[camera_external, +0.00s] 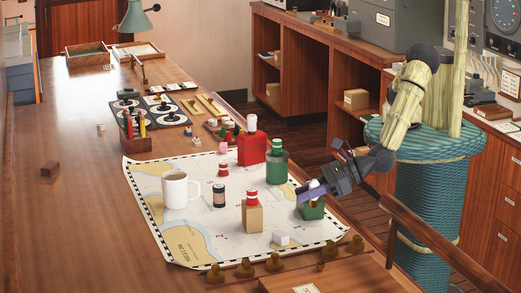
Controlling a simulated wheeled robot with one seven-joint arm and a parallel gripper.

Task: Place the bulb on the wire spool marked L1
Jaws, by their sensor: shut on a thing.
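My gripper (311,189) is at the right side of the chart, low over a small green container (311,211). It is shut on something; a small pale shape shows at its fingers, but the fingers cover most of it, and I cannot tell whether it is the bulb. Several dark square pads with round pale discs (160,103) lie farther back on the table. No L1 mark can be read at this size, so I cannot tell which thing is the wire spool. No bulb shows clearly elsewhere.
On the chart (180,240) stand a white mug (175,190), a dark jar (219,197), a red bottle (251,150), a green bottle (277,168) and a tan box with a red top (252,217). Brown knobs (245,267) line the front edge. The table's left side is mostly clear.

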